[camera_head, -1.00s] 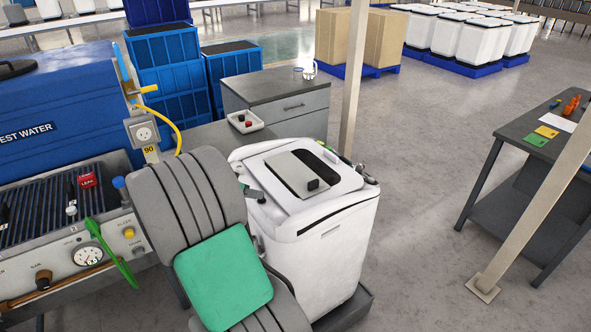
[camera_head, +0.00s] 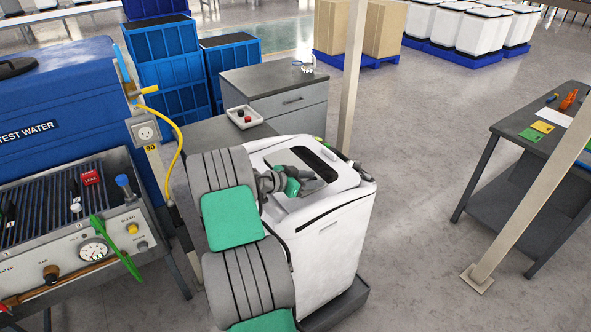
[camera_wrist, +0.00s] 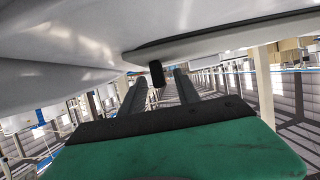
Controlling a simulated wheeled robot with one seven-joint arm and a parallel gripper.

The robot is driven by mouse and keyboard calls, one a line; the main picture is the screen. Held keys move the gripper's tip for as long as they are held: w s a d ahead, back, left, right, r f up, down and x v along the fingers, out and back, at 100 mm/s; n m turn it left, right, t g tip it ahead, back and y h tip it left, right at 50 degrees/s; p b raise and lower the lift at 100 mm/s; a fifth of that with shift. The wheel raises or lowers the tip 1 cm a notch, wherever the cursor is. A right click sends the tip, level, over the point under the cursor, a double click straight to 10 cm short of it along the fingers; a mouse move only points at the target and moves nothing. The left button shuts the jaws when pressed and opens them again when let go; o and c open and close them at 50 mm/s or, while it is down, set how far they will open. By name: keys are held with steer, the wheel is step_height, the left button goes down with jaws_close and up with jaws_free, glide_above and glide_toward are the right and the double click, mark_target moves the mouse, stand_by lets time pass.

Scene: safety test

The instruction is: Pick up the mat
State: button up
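I cannot pick out a mat for certain in either view. Flat green (camera_head: 530,136) and yellow (camera_head: 542,127) pieces lie on the grey right-hand table, but I cannot tell whether either is a mat. My gripper (camera_head: 310,178) is over the top of the white machine (camera_head: 335,235), beside its dark top panel (camera_head: 318,160). In the wrist view, its two dark fingers (camera_wrist: 160,93) are apart. A small black block (camera_wrist: 156,73) shows between and beyond them, under a white surface; I cannot tell whether they touch it. My arm hides part of the machine's top.
A grey cabinet (camera_head: 285,95) and a white tray (camera_head: 245,117) with small items stand behind the machine. A blue tank and a control bench (camera_head: 75,245) are at the left. A slanted post (camera_head: 520,220) stands before the right table (camera_head: 500,180). Open floor lies between.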

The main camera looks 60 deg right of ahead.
steer(key=shift+c, duration=0.2)
jaws_close()
stand_by(0.4)
